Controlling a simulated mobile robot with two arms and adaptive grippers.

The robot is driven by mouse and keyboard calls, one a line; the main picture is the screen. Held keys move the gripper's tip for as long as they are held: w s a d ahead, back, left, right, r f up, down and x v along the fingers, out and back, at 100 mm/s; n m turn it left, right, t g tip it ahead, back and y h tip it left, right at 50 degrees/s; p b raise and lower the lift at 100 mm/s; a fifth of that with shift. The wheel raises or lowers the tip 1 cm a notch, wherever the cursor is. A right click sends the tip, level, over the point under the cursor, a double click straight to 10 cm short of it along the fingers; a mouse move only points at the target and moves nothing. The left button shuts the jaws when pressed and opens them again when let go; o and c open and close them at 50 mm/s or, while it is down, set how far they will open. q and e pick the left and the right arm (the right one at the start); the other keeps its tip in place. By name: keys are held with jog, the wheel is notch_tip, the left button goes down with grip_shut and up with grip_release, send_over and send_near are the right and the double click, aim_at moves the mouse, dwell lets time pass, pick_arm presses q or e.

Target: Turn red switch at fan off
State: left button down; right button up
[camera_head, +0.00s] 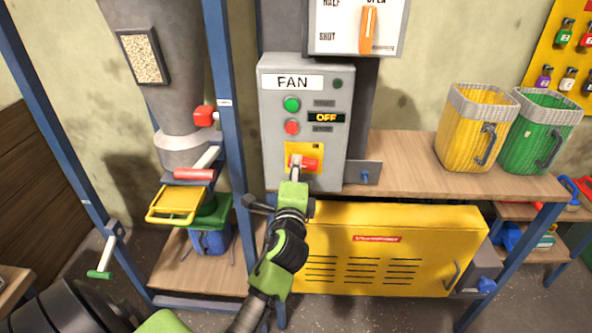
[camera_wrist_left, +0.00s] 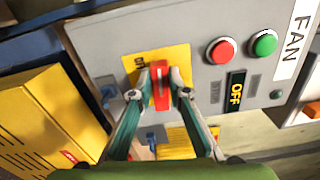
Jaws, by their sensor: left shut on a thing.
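The grey fan box (camera_head: 320,84) stands against the wall, labelled FAN. Its display (camera_head: 326,118) reads OFF. The red switch (camera_head: 308,164) sits on a yellow plate (camera_head: 291,152) low on the box, and its visible end points right in the head view. My left gripper (camera_head: 297,168) is at the switch. In the left wrist view, the left gripper (camera_wrist_left: 160,84) has its two fingers closed on the sides of the red switch (camera_wrist_left: 160,92), beside the yellow plate (camera_wrist_left: 182,54). The fingers hide part of the switch. My right gripper is in neither view.
A green button (camera_head: 292,104) and red button (camera_head: 292,127) are above the switch. A yellow cabinet (camera_head: 400,222) is below the bench (camera_head: 400,180). Yellow (camera_head: 462,135) and green (camera_head: 530,140) buckets stand at right. A blue post (camera_head: 232,150) rises close at left.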

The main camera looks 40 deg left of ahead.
pick_arm(q)
jog(key=shift+f+n, duration=0.1)
jog(key=shift+n, duration=0.6)
jog(key=c, duration=1.9)
grip_release()
jog(key=v, duration=0.7)
jog(key=shift+s+d, duration=0.15)
jog(key=shift+s, duration=0.05)
